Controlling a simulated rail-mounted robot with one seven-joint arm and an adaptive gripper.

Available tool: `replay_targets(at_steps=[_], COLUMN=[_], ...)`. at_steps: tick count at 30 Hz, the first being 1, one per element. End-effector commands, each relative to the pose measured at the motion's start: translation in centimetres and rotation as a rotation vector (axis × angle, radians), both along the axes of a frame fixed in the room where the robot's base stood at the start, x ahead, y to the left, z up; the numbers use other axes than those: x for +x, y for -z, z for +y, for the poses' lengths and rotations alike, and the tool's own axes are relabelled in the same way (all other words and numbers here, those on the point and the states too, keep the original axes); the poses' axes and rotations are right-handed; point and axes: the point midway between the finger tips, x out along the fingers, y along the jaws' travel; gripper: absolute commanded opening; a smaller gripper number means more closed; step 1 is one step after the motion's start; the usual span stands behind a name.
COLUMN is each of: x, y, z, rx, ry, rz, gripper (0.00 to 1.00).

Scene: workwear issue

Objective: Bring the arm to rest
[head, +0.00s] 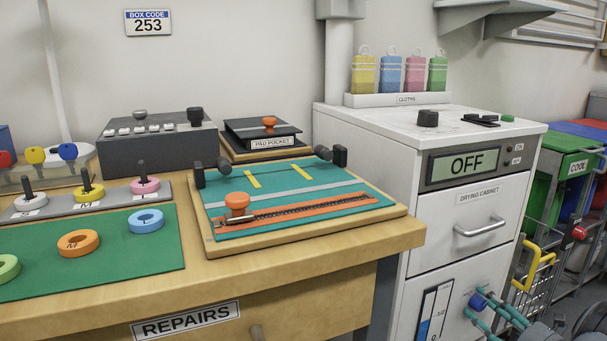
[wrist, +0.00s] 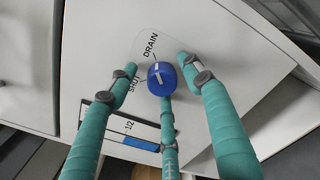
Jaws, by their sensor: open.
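My gripper (head: 490,313) has teal fingers and is at the lower right of the head view, in front of the white drying cabinet (head: 380,165). In the wrist view my gripper (wrist: 158,66) is open. Its fingers are spread around a blue knob (wrist: 161,80) on the cabinet front, with no clear contact. The knob has pale marks and sits beside the words DRAIN and SHUT; SHUT is partly covered. The knob also shows in the head view (head: 477,300). Much of my arm is outside the head view.
A drawer handle (head: 480,227) projects above my gripper. A level gauge (head: 433,314) is left of it. A green COOL bin (head: 571,166) and a wire cart with a yellow handle (head: 535,265) stand close on the right. The repairs bench (head: 400,235) is to the left.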

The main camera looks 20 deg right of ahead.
Motion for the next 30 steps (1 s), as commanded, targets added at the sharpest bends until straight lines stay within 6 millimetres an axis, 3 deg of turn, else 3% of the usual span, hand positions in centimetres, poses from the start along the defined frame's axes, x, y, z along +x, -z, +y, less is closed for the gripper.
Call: replay_targets(at_steps=[1,13,30], x=[-0.06,-0.03,-0.03], y=[0.82,0.41,-0.07], z=[-0.02,0.11,0.12], rx=[-0.047,-0.322,-0.377], ry=[0.001,0.001,0.001], rz=[-0.002,-0.015,-0.016], gripper=[0.50,0.50,0.50])
